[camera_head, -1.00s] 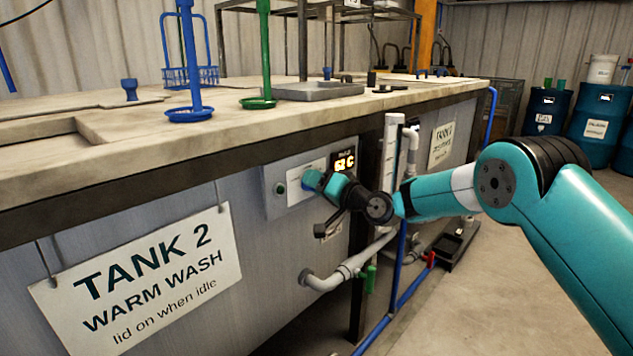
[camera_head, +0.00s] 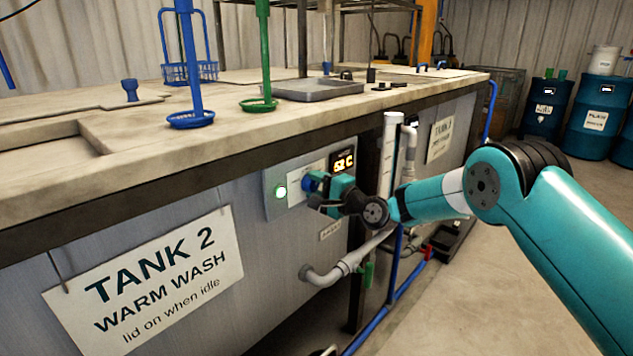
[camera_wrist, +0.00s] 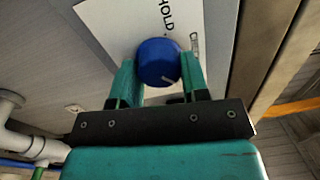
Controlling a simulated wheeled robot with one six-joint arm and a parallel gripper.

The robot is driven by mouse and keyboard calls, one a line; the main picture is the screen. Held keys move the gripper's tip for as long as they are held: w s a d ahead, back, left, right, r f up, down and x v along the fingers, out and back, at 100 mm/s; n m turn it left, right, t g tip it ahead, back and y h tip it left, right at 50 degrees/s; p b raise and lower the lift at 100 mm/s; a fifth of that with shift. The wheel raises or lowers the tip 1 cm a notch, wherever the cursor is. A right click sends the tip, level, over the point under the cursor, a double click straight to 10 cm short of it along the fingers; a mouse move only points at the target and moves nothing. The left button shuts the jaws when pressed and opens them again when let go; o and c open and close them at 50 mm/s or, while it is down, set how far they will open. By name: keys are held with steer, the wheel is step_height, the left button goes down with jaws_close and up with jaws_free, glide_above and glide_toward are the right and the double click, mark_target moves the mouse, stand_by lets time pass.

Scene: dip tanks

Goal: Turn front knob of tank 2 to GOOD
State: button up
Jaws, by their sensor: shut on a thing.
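The blue front knob (camera_head: 309,182) sits on the grey control panel (camera_head: 272,205) of tank 2 (camera_head: 185,195). In the wrist view the knob (camera_wrist: 157,60) lies between the two teal fingers of my gripper (camera_wrist: 159,74), which is shut on it. A pale pointer mark shows near the knob's lower edge. The white dial plate (camera_wrist: 105,18) behind it carries the word HOLD; other lettering is partly hidden by a finger, and GOOD cannot be read. In the head view my gripper (camera_head: 318,190) partly covers the plate.
A round lamp (camera_head: 280,191) on the panel glows pale green. A lit display (camera_head: 343,162) is above right of the knob. The tank sign (camera_head: 150,275) hangs at left. Grey pipes (camera_head: 345,265) run below my arm. The counter edge (camera_head: 230,160) overhangs the panel.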

steer(key=shift+f+m, duration=0.1)
steer(key=shift+m, duration=0.8)
steer(key=shift+p, duration=0.3)
steer(key=o, duration=0.9)
steer(key=shift+s+d, duration=0.1)
steer(key=b+v, duration=0.2)
steer(key=v, duration=1.5)
steer(key=shift+d, duration=0.1)
